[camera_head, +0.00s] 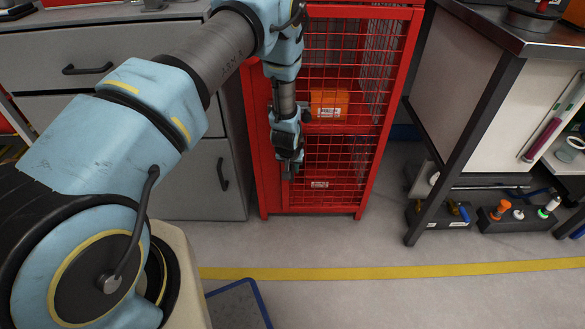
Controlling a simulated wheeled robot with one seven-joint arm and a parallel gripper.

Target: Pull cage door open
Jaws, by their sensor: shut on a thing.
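The red wire-mesh cage (384,100) stands on the floor at the middle of the head view. Its mesh door (345,165) fills the front, and it looks shut or nearly so. My gripper (290,172) is at the left part of the door, low on the front, pointing down. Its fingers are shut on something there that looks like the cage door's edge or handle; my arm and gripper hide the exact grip.
An orange bin (328,104) sits inside the cage. Grey drawers (200,170) stand left of it. A metal-framed workbench (480,110) stands to the right, with black boxes below. The floor (330,240) in front is clear, with a yellow line across it.

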